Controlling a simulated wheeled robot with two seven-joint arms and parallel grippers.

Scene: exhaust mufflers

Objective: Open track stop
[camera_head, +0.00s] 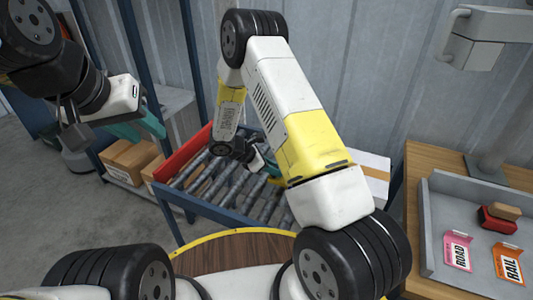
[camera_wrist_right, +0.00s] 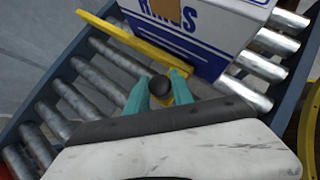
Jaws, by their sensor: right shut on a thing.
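In the right wrist view, the track stop is a yellow bar (camera_wrist_right: 128,38) lying across the roller track (camera_wrist_right: 75,98), with a round black knob (camera_wrist_right: 159,86) at its near side. My right gripper (camera_wrist_right: 164,88) has its teal fingers on either side of the knob and is shut on it. A white and blue box (camera_wrist_right: 215,35) stands on the rollers right behind the bar. In the head view, my right gripper (camera_head: 262,163) is low over the track, mostly hidden by its own arm. My left gripper (camera_head: 143,124) hangs at the upper left, away from the track; its finger gap is unclear.
A red plate (camera_head: 184,160) edges the track's left end in the head view. Cardboard boxes (camera_head: 128,158) sit on a shelf to the left. On the right, a grey tray (camera_head: 437,215) on a wooden table holds a pink ROAD card (camera_head: 457,251), an orange RAIL card (camera_head: 508,265) and a red stamp-like object (camera_head: 497,219).

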